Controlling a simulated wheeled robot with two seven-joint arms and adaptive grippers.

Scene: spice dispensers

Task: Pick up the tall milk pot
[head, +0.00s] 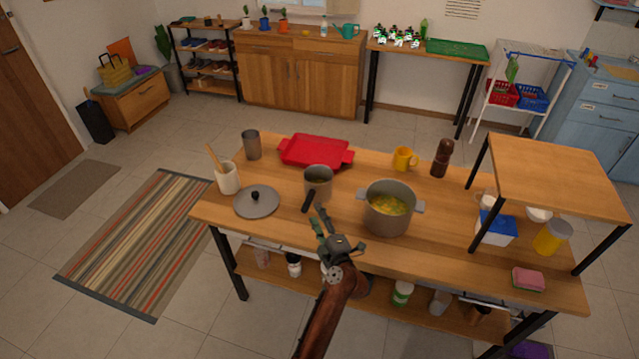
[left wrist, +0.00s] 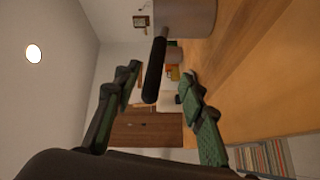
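The tall milk pot (head: 319,181) is grey with a black handle (head: 308,201) and stands upright on the wooden table. The handle points toward the table's front edge. My left gripper (head: 318,215) is open and empty, just in front of the handle, above the table's front part. In the left wrist view the pot's grey body (left wrist: 190,18) is at the top, and its handle (left wrist: 155,70) appears between the spread green fingers (left wrist: 160,71). I cannot tell whether a finger touches the handle. My right gripper is not in view.
A wide pot of yellow food (head: 373,213) stands close right of the milk pot. A lid (head: 257,202) and utensil holder (head: 228,178) are left. A red tray (head: 315,151) and grey cup (head: 252,145) are behind. A raised wooden shelf (head: 560,175) stands at the right.

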